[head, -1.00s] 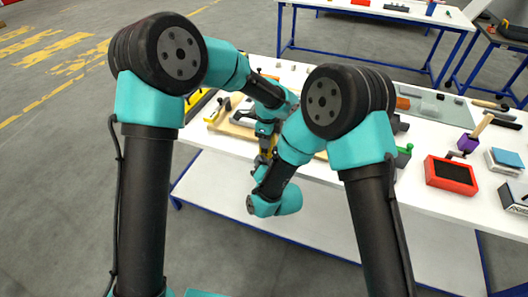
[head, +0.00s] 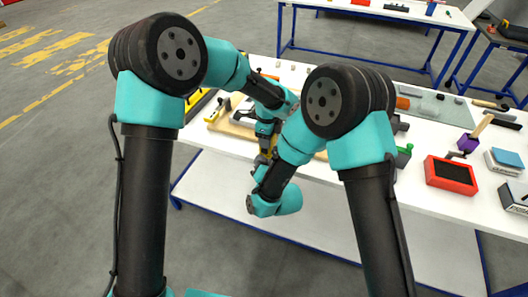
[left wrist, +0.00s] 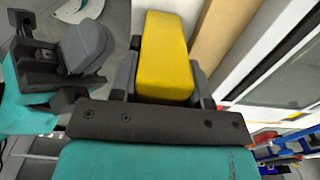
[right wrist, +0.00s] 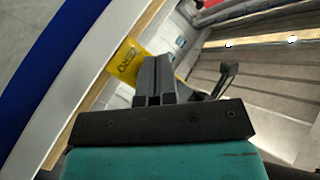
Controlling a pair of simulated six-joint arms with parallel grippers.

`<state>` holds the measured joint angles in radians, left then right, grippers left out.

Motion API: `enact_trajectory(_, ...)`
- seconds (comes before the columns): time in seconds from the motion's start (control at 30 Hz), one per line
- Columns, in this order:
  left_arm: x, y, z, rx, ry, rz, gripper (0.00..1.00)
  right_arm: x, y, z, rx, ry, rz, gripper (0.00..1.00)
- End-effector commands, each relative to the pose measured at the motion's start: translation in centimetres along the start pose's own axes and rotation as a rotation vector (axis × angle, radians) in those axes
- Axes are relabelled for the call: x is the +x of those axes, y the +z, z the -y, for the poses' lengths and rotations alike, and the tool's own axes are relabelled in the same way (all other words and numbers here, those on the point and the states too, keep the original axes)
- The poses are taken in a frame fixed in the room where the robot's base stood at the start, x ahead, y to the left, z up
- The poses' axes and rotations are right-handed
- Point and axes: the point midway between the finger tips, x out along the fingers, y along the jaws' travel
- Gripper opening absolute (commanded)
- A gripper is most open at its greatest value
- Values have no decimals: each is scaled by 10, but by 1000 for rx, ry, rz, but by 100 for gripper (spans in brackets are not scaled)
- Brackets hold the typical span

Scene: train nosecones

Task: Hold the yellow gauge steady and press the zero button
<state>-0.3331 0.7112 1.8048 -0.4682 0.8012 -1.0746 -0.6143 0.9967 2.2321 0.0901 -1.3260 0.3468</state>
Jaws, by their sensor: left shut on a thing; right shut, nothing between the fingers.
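The yellow gauge (left wrist: 164,58) is between the fingers of my left gripper (left wrist: 166,64), which is shut on it, in the left wrist view. In the right wrist view a yellow face of the gauge (right wrist: 124,62) with dark lettering shows just left of my right gripper (right wrist: 154,66). That gripper is shut and empty, its fingertips close beside the lettered face. I cannot tell whether they touch it. The zero button cannot be made out. In the head view my arms largely cover both grippers.
The white table (head: 330,176) carries a wooden board (head: 236,127) at its left. A red tray with a black pad (head: 450,175), a purple block (head: 467,143) and several boxes stand at the right. A blue-framed table (head: 380,22) stands behind.

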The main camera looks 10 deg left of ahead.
Motion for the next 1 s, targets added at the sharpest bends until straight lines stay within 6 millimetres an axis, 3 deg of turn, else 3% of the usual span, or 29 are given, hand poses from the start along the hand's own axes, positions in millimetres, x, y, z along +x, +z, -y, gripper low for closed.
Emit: enact_trajectory(1.0,0,0,0,0,0,0,13,8,-6,-6,0,0,0,0)
